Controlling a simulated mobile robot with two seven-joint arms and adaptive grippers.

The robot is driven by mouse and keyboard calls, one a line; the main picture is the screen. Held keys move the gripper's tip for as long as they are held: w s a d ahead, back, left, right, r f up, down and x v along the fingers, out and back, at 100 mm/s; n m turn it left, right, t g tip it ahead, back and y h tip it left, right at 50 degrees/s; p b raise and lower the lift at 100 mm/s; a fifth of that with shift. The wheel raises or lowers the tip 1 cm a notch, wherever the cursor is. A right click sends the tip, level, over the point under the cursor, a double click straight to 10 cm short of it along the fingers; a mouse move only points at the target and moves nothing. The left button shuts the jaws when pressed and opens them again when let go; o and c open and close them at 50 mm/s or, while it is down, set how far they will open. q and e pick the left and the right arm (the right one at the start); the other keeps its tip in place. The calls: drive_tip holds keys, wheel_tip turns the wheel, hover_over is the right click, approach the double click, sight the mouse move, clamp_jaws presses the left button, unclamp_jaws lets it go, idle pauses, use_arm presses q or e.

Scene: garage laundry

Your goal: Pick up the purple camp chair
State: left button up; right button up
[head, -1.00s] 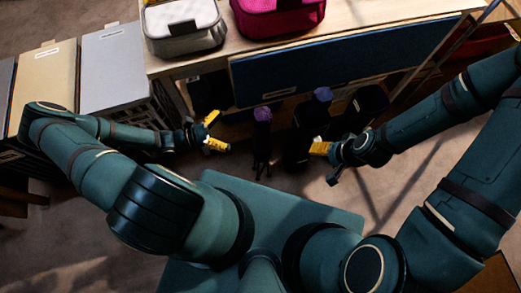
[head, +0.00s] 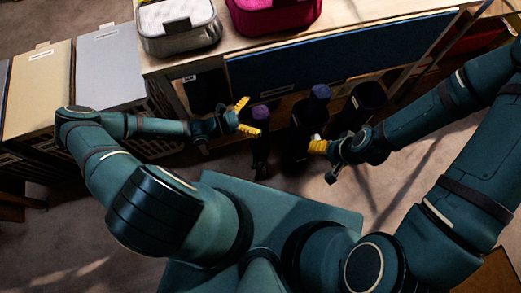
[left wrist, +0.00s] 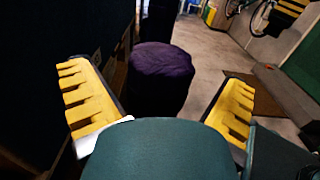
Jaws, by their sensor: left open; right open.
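The purple camp chair (head: 260,113) stands upright as a folded, dark bundle with a purple top, on the floor in front of the bench. In the left wrist view its rounded purple top (left wrist: 161,72) is ahead, between the two yellow fingers. My left gripper (head: 249,117) is open and empty, its fingers close to the left side of the chair's top. Whether they touch it I cannot tell. My right gripper (head: 318,147) is to the right, by a second dark bundle, with nothing seen in it.
A second dark bundle with a bluish-purple top (head: 320,93) stands right of the chair, and a dark open bin (head: 367,97) beyond it. The wooden bench (head: 210,63) bears a grey bag (head: 178,35) and a pink bag (head: 275,15). Hampers (head: 105,75) stand at left.

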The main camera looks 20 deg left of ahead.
use_arm(q)
drive_tip(key=shift+x, duration=1)
drive_tip(key=c, duration=1.3)
drive_tip(key=shift+r, duration=0.15)
drive_tip(key=shift+c, duration=0.2)
